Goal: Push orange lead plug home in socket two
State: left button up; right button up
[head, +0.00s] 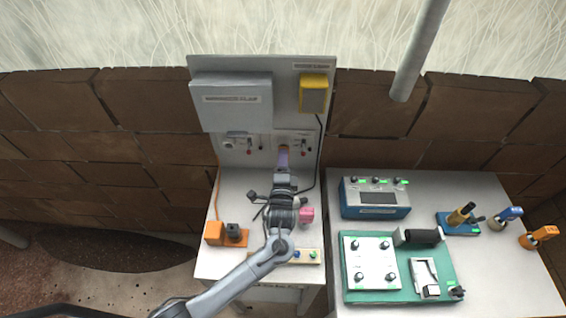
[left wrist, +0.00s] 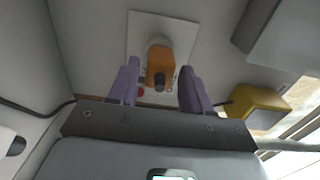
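An orange plug (left wrist: 160,62) with a dark end sits at the round white collar of a socket plate (left wrist: 185,35) in the left wrist view. I cannot tell how deep it is in. My left gripper (left wrist: 160,85) has its two purple fingers apart, one on each side of the plug, with gaps showing. In the head view my left gripper (head: 283,152) points at the right-hand socket plate (head: 305,137) on the grey upright panel (head: 225,65) and mostly hides the plug. My right gripper is not in view.
A left socket plate (head: 232,137), a grey box (head: 230,100) and a yellow box (head: 313,92) are on the panel. An orange block (head: 214,231) with a lead stands on the left bench. A blue instrument (head: 375,212) and a green mat (head: 410,294) are on the right bench.

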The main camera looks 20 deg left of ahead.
pick_arm(q)
jog(key=shift+o, duration=0.8)
jog(key=shift+p+v, duration=2.3)
jog(key=shift+v, duration=0.45)
